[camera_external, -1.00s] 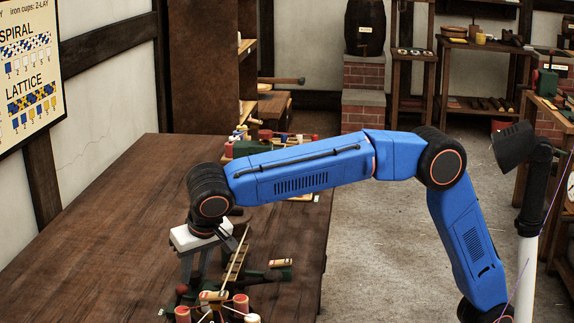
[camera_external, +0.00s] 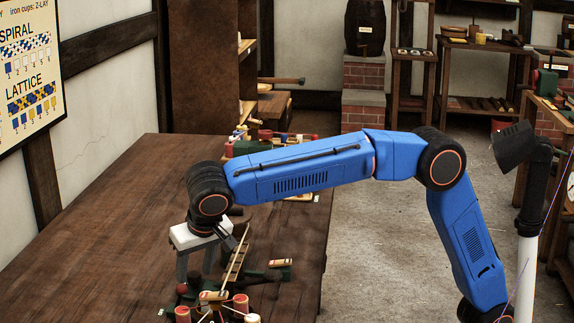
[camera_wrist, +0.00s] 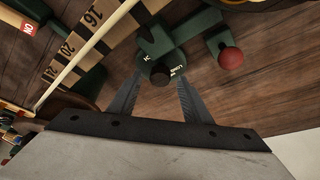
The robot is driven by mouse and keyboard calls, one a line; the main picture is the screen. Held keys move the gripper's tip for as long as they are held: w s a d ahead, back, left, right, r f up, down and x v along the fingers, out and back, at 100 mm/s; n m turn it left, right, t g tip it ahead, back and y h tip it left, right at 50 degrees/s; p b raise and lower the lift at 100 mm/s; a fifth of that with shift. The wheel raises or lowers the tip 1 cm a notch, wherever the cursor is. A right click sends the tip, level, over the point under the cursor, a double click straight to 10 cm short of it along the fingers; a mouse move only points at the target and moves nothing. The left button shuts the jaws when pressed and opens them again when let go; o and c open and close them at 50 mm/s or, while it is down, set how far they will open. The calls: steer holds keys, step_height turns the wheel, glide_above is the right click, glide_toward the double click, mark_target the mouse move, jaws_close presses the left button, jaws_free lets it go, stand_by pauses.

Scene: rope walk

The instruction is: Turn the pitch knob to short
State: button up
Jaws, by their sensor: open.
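My gripper (camera_wrist: 158,80) is open, with one toothed grey finger on each side of the knob. I cannot tell whether either finger touches it. In the external view my gripper (camera_external: 195,266) points down at the bench machine, and the knob is hidden there.
A red ball-ended handle (camera_wrist: 230,58) stands close to the right of the knob. A wooden numbered scale (camera_wrist: 85,38) and a pale rod lie to the left. Red-and-cream spools (camera_external: 240,303) sit at the bench front. The wooden bench (camera_external: 100,235) is clear at left.

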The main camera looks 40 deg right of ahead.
steer(key=v, duration=1.6)
steer(key=shift+s+r, duration=0.2)
steer(key=shift+r, duration=0.15)
